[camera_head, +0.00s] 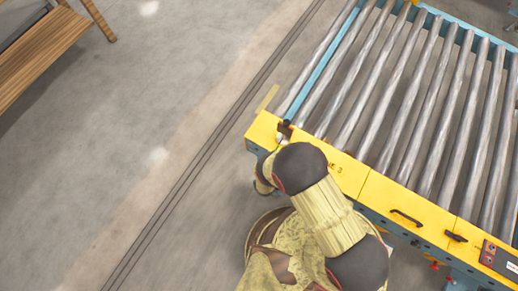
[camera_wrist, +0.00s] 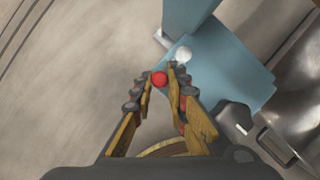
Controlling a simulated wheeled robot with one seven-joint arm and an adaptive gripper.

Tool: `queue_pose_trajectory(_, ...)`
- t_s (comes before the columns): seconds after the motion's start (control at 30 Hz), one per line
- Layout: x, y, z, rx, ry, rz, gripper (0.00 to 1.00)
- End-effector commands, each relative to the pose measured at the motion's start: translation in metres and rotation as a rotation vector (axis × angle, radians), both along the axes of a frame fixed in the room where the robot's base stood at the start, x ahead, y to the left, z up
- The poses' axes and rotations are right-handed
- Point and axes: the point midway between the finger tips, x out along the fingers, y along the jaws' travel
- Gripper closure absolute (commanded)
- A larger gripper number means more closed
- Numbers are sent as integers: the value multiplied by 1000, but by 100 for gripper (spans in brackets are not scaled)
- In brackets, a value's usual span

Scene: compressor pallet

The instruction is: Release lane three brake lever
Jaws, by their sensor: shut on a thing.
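In the wrist view a red ball knob (camera_wrist: 159,78), which looks like the end of a brake lever, sits between the fingertips of my gripper (camera_wrist: 161,84). The fingers are closed around it. The lever's shaft is hidden, and I cannot tell its angle or lane number. A white round knob (camera_wrist: 183,54) lies just beyond the right fingertip, against a blue frame part (camera_wrist: 235,70). In the head view my arm reaches down at the near left corner of the roller conveyor (camera_head: 410,100), and my fingers and the held knob are hidden there.
The conveyor's yellow front panel (camera_head: 400,203) runs beside my arm, with a black handle (camera_head: 406,217) and a control box (camera_head: 497,259) at right. Small red parts (camera_head: 436,265) show below it. The floor (camera_head: 150,120) to the left is clear, up to a wooden bench (camera_head: 40,50).

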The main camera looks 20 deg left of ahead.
Motion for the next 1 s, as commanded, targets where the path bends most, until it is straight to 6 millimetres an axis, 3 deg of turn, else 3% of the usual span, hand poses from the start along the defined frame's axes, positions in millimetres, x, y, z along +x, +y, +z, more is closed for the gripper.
queue_pose_trajectory(0.57,2,-1,1,2,-2,26,100)
queue_pose_trajectory(0.6,2,-1,1,2,-2,26,83)
queue_pose_trajectory(0.7,2,-1,0,2,-2,27,78)
queue_pose_trajectory(1.0,1,-1,1,1,-1,28,77)
